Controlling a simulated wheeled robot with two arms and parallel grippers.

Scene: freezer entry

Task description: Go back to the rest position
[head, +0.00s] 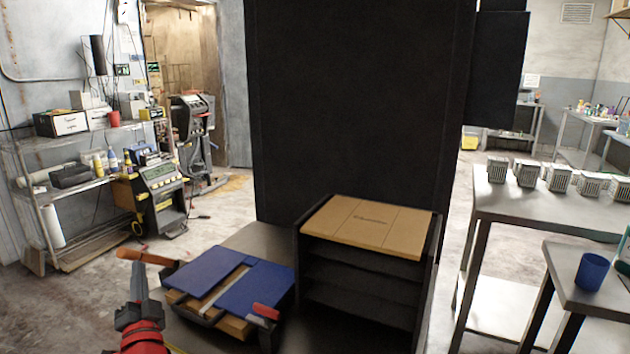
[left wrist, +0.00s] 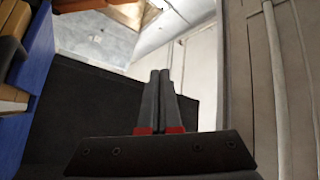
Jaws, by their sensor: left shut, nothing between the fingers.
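My left gripper (head: 138,264) stands upright at the lower left of the head view, left of a blue case or crate. In the left wrist view its two dark fingers (left wrist: 161,72) lie together, shut with nothing between them. The blue case (head: 215,268) has blue panels on top with tan pieces showing beneath them. Its blue side (left wrist: 33,90) also shows at the left of the left wrist view. An orange-brown piece (head: 140,256) shows by the fingertips; I cannot tell whether they touch. My right gripper is not in view.
A black shelf unit (head: 362,285) with a tan top panel (head: 368,226) stands right of the case. A tall black panel (head: 355,110) rises behind. A metal table (head: 560,218) with several small grey units is at right, near a blue cup (head: 591,271). Floor is open at left.

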